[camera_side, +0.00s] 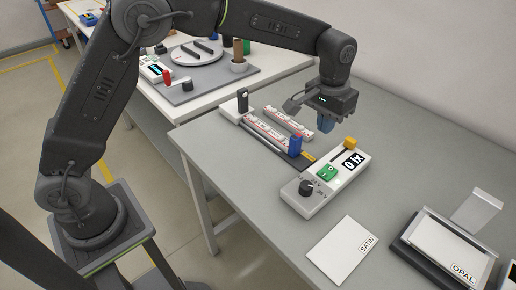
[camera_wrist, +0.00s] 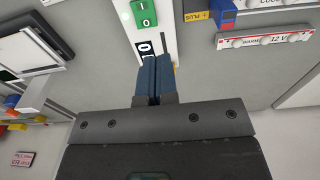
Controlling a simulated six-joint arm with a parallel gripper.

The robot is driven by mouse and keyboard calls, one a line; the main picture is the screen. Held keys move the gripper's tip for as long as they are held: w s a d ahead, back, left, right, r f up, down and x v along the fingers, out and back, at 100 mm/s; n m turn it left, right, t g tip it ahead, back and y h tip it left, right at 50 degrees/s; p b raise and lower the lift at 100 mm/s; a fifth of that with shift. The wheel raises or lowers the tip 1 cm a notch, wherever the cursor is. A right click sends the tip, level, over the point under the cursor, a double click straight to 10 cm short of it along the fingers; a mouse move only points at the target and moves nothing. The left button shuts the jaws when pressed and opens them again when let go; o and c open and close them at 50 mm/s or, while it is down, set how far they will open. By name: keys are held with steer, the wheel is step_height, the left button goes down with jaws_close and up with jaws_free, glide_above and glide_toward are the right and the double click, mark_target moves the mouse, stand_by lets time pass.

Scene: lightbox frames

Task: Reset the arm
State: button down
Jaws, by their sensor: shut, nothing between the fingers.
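My arm reaches over the grey table from the left in the side view. My gripper (camera_side: 325,124) hangs above the table, just behind the white control box (camera_side: 318,190). In the wrist view my gripper (camera_wrist: 155,78) has its two blue fingers together with nothing between them. The fingers hide part of the control box. The box has a green switch (camera_side: 327,172), a black knob (camera_side: 306,187) and a yellow slider cap (camera_side: 350,142). The green switch also shows in the wrist view (camera_wrist: 142,12).
A white SATIN sheet (camera_side: 343,250) and a dark frame with an OPAL panel (camera_side: 450,250) lie at the front right. A second table (camera_side: 215,85) stands behind.

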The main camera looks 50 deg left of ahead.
steer(key=s+a+r+t, duration=0.2)
steer(key=s+a+r, duration=0.4)
steer(key=s+r, duration=0.15)
steer(key=s+a+t, duration=0.1)
steer(key=s+a, duration=0.1)
steer(key=s, duration=0.5)
steer(key=s+a+t, duration=0.1)
steer(key=s+a, duration=0.2)
steer(key=s, duration=0.4)
steer(key=s+a+r+t, duration=0.1)
steer(key=s+a, duration=0.2)
steer(key=s, duration=0.4)
steer(key=shift+s+a, duration=0.15)
steer(key=shift+s, duration=0.05)
steer(key=w+d+r+n+g, duration=0.1)
steer(key=w+d+r+n, duration=0.15)
steer(key=w+n, duration=0.4)
steer(key=w+d+r+n+g, duration=0.1)
steer(key=w+d+n, duration=0.25)
steer(key=w, duration=0.65)
steer(key=w+d+f+n+g, duration=0.2)
steer(key=w+d+f+n, duration=0.6)
steer(key=w+d, duration=0.3)
steer(key=shift+w+f, duration=0.5)
steer(key=shift+f, duration=0.35)
